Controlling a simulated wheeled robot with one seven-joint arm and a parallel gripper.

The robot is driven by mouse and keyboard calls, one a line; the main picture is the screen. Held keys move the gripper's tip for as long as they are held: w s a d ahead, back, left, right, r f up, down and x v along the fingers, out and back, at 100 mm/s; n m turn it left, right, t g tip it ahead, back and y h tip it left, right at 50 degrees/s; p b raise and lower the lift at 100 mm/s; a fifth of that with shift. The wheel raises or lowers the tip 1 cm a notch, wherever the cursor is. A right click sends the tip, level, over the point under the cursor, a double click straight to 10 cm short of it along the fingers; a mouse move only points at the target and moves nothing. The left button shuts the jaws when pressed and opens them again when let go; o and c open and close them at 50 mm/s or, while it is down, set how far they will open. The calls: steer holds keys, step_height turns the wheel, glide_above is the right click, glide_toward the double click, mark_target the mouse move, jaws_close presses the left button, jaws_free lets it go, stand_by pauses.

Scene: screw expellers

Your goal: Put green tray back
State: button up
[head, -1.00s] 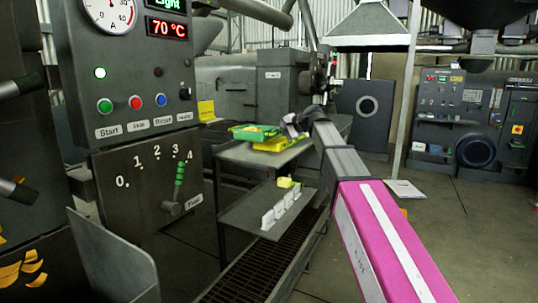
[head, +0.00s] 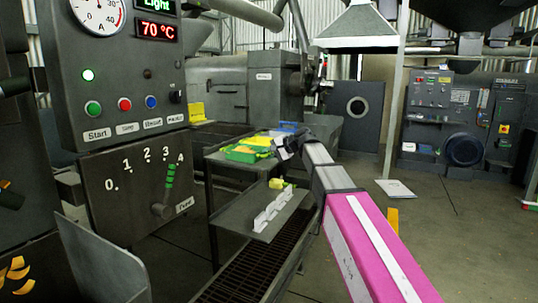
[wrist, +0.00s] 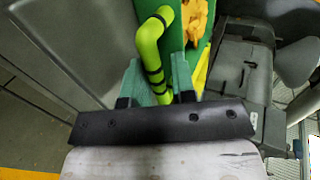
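The green tray (head: 240,153) rests on the upper shelf of a metal stand in the head view, with yellow-orange pieces on it. In the wrist view its green edge (wrist: 204,55) runs beside the orange pieces (wrist: 195,20). A bent lime-green handle with black bands (wrist: 150,48) passes between the green fingers of my gripper (wrist: 157,75). The fingers stand apart, with a small gap beside the handle. In the head view my gripper (head: 281,150) is at the tray's right side, small and partly hidden by my arm.
A yellow tray (head: 262,140) and a blue thing (head: 288,127) lie behind the green tray on the shelf. A lower shelf (head: 240,222) holds white pieces and a yellow one. A control panel (head: 125,100) stands at the left. Open floor lies to the right.

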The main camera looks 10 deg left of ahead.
steer(key=v, duration=1.2)
steer(key=s+d+f+n+g+h, duration=0.1)
steer(key=s+d+f+h, duration=0.3)
steer(key=f, duration=0.9)
steer(key=s+d+f+g+h, duration=0.15)
steer(key=s+d+f, duration=0.4)
steer(key=f, duration=0.65)
steer(key=s+d+f+n+h, duration=0.1)
steer(key=s+d+f+h, duration=0.4)
steer(key=f, duration=0.8)
steer(key=s+d+f+n+g+h, duration=0.1)
steer(key=s+d+f, duration=0.7)
steer(key=f, duration=0.1)
steer(key=shift+s+f+n+g, duration=0.3)
steer(key=shift+s+n+g, duration=0.05)
steer(key=shift+s+n, duration=0.05)
steer(key=shift+h, duration=0.25)
